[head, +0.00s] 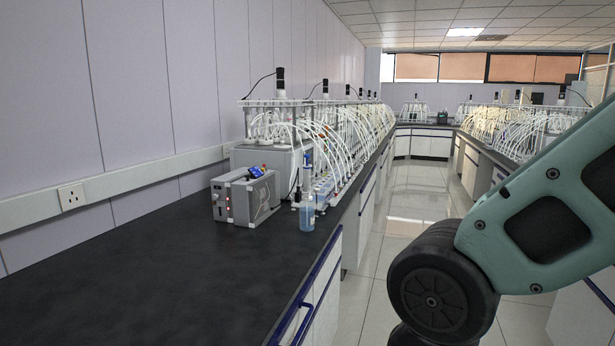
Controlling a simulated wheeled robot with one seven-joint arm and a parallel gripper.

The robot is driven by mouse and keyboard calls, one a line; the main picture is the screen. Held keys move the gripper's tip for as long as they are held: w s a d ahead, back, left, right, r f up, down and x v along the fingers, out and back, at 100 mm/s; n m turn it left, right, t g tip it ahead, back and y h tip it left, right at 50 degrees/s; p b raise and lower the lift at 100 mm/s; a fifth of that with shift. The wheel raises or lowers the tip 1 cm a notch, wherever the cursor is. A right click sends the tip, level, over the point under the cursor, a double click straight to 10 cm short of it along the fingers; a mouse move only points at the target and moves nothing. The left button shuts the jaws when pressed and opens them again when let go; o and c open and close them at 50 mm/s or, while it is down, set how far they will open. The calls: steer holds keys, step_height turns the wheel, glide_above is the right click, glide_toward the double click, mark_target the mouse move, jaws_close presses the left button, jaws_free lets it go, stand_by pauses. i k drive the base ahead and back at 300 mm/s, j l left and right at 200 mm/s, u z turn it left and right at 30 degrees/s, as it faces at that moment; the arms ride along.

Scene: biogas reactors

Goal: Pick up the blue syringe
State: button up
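A slim, pale blue upright shape (307,180) stands near the front edge of the left bench, beside the grey box and in front of the tubed reactors. It looks like the blue syringe, but it is too small to be sure. Below it is a clear vessel with blue liquid (307,217); I cannot tell whether the two are joined. A small bright blue item (256,171) is on top of the grey box (246,197). My gripper is out of view; only part of my arm shows at the right.
The dark left benchtop (150,285) is clear in its near part. Reactors with many white tubes (335,130) line its far part. A wall socket (72,196) is at the left. A tiled aisle (400,215) runs between the benches, and more reactors (520,125) stand at the right.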

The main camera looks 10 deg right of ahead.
mark_target(306, 170)
steer(key=u, duration=0.55)
steer(key=i+l+u, duration=0.2)
steer(key=l+u, duration=0.2)
steer(key=i+l+u, duration=0.1)
steer(key=l+u, duration=0.25)
steer(key=i+l+u, duration=0.1)
steer(key=l+u, duration=0.3)
steer(key=i+l+u, duration=0.15)
steer(key=l, duration=1.75)
steer(key=k, duration=0.05)
